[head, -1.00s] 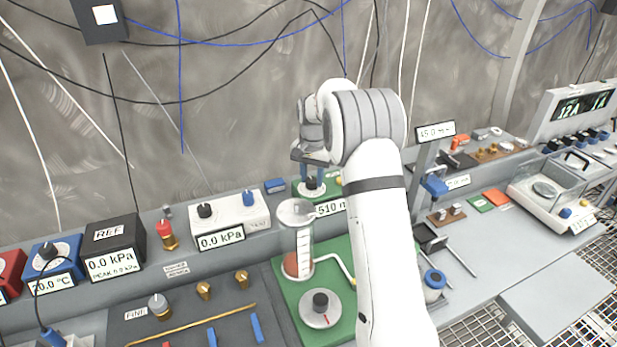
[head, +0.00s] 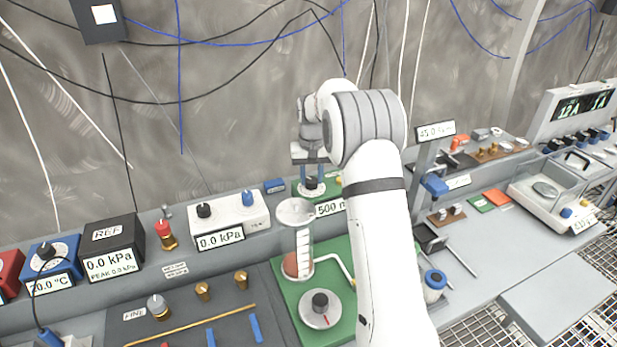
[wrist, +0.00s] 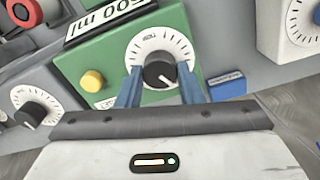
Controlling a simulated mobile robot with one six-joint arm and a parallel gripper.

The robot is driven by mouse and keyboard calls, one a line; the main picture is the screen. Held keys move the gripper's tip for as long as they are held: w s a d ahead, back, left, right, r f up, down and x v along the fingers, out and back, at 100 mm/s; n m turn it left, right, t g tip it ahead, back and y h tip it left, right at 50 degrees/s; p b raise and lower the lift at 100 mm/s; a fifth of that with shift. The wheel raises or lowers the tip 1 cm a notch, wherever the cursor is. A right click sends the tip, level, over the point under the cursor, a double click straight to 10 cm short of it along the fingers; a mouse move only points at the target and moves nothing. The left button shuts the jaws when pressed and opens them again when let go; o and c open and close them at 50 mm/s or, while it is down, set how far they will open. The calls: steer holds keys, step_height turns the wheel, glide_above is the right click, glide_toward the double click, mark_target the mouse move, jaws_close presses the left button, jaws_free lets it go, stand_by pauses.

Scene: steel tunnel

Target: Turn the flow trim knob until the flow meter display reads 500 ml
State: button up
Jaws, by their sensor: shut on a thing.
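The flow trim knob (wrist: 160,74) is a black knob on a white dial with tick marks, on a green box (wrist: 110,55). My gripper (wrist: 162,80) has its two blue fingers on either side of the knob and is shut on it. In the head view my gripper (head: 312,178) reaches down onto the same knob (head: 311,184) at the back of the bench. The flow meter display (wrist: 108,20) reads 500 ml, upside down in the wrist view. In the head view the display (head: 330,208) shows 500, its right end hidden by my arm.
A glass cylinder (head: 304,250) stands in front on a green board with a larger black-topped dial (head: 320,308). A yellow button (wrist: 92,80) and a blue block (wrist: 227,84) are beside the knob. A white 0.0 kPa box (head: 230,215) stands to the left.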

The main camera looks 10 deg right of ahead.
mark_target(312, 179)
stand_by(0.4)
steer(key=o, duration=1)
steer(key=shift+c, duration=0.2)
steer(key=shift+r, duration=0.1)
step_height(312, 179, up, 7)
steer(key=shift+r+b, duration=0.2)
steer(key=shift+b, duration=0.35)
steer(key=shift+r, duration=0.1)
